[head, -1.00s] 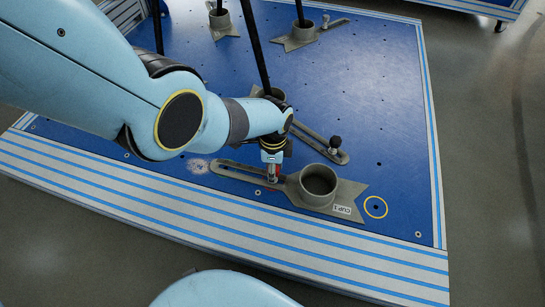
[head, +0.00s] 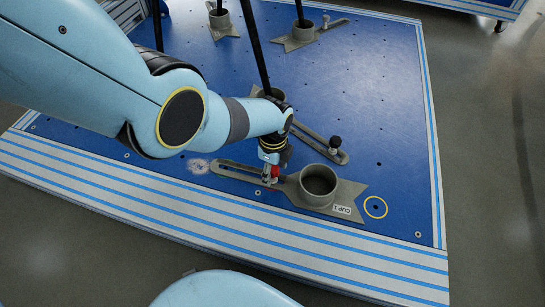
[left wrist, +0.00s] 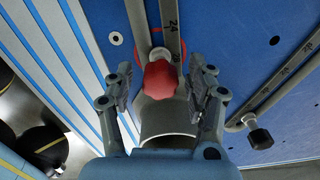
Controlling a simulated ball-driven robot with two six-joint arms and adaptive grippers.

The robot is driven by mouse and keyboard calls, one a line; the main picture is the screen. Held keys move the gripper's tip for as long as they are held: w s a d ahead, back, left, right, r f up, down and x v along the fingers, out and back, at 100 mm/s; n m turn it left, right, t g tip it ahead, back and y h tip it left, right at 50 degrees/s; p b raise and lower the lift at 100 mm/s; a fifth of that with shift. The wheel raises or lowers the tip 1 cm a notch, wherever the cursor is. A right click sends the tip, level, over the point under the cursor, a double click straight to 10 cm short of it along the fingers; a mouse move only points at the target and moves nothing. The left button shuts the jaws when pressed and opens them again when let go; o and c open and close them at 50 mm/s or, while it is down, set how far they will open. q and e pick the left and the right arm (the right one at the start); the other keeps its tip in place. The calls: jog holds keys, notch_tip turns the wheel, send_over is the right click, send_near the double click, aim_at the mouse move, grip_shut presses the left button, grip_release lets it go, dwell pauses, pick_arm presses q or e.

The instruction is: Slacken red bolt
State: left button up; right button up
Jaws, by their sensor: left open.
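The red bolt (left wrist: 160,80) has a lobed red knob and stands in the slot of the grey CUP 1 bracket, between my left gripper's fingers in the left wrist view. In the head view the red bolt (head: 275,171) shows only partly beside the gripper. My left gripper (head: 268,177) is over the slotted arm of the bracket (head: 345,197). In the left wrist view the left gripper (left wrist: 160,90) is open, with a finger on each side of the knob and visible gaps. My right gripper is not in view.
A second slotted bracket with a black knob (left wrist: 260,138) lies to the right; this knob (head: 335,142) also shows in the head view. Thin black chair legs (head: 256,50) rise from cups on the blue platform (head: 370,90). A yellow ring (head: 375,207) marks a hole.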

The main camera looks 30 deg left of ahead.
pick_arm(q)
jog(key=m, duration=0.4)
jog(key=m, duration=0.2)
jog(key=shift+m, duration=1)
jog(key=m, duration=0.4)
jog(key=shift+c, duration=0.2)
